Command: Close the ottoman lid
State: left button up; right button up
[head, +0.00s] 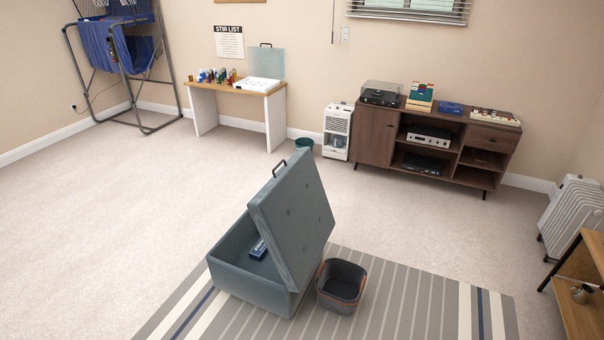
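The ottoman (252,283) is a blue-grey upholstered box standing partly on the striped rug in the lower middle of the head view. A blue item (259,249) lies inside the box; the rest of the inside is partly hidden by the lid. Neither of my grippers is in the head view.
A dark basket (341,285) with an orange-brown rim stands just right of the ottoman on the striped rug (420,305). A wooden shelf (582,300) is at the right edge, near a white radiator (575,215). The carpet (130,215) left of the ottoman is clear.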

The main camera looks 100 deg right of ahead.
aim_at(292, 213)
jog(key=z, duration=3.4)
jog(key=i, duration=1.55)
